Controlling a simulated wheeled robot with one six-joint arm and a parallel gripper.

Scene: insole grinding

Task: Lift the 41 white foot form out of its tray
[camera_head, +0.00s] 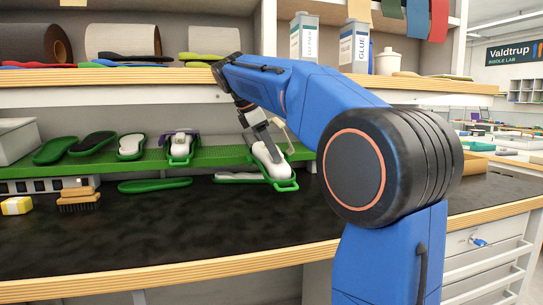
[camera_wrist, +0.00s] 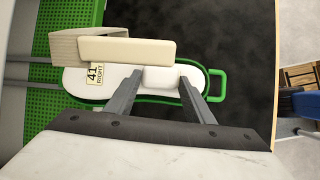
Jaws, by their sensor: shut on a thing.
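The white foot form (camera_wrist: 88,80) carries a label reading 41 RIGHT. In the wrist view it lies within the outline of its green tray (camera_wrist: 217,86), whose handle loop is on the right. In the head view the form (camera_head: 264,155) and tray (camera_head: 287,186) are at the right end of the green shelf, tilted toward the front. My gripper (camera_wrist: 160,80) is shut on the raised block of the form, one finger on each side. Whether the form touches the tray floor is hidden. A beige block with a ribbed band (camera_wrist: 125,48) covers part of the form.
The green perforated shelf (camera_head: 215,155) holds other trays with white and dark forms to the left. A green tray (camera_head: 155,185) lies below on the dark bench (camera_head: 180,225), with a brush (camera_head: 79,198) and yellow-white block (camera_head: 16,205) at left. The bench front is clear.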

